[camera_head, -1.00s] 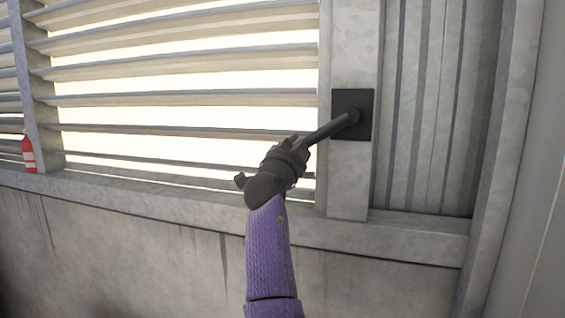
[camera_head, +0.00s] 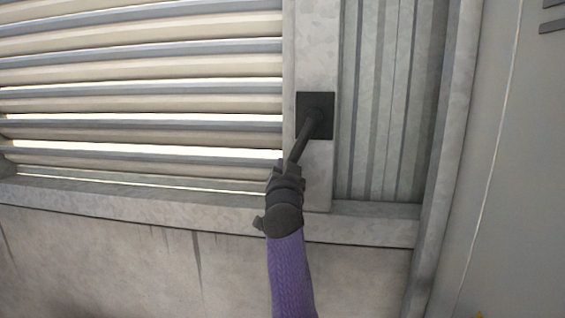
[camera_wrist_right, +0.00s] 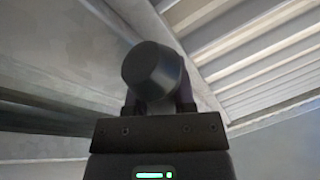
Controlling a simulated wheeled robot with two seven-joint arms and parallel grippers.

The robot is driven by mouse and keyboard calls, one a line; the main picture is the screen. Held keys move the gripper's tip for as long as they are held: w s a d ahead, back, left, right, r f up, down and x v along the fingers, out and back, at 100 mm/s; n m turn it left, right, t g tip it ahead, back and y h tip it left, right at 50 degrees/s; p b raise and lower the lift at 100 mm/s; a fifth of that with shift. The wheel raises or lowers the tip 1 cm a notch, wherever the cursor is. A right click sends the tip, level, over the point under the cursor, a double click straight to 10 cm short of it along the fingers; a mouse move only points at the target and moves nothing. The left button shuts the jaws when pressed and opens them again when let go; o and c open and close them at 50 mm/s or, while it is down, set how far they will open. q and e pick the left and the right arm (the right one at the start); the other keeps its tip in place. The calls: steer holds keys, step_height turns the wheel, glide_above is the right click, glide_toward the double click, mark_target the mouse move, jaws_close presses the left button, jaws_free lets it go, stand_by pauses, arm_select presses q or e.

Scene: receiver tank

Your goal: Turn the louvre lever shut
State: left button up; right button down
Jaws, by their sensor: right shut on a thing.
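The louvre lever (camera_head: 303,140) is a dark bar on a black square plate (camera_head: 327,103) fixed to the grey post. It points down and slightly left from its pivot. My right gripper (camera_head: 286,172) is shut on the lever's lower end in the head view; the fingers hide that end. In the right wrist view the lever's round dark end (camera_wrist_right: 153,72) sits between the fingers of my gripper (camera_wrist_right: 158,100). The louvre slats (camera_head: 140,97) are tilted nearly closed, with thin bright gaps between some. My left gripper is not in view.
A grey sill (camera_head: 130,198) runs below the slats, above a stained concrete wall (camera_head: 110,255). Ribbed metal panelling (camera_head: 385,100) lies right of the post, then a tall grey upright (camera_head: 445,130).

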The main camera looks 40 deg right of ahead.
steer(key=shift+f, duration=0.15)
steer(key=shift+c, duration=2.2)
jaws_free()
steer(key=shift+d, duration=0.15)
steer(key=shift+s, duration=0.1)
steer(key=b+v, duration=0.3)
steer(key=v, duration=0.7)
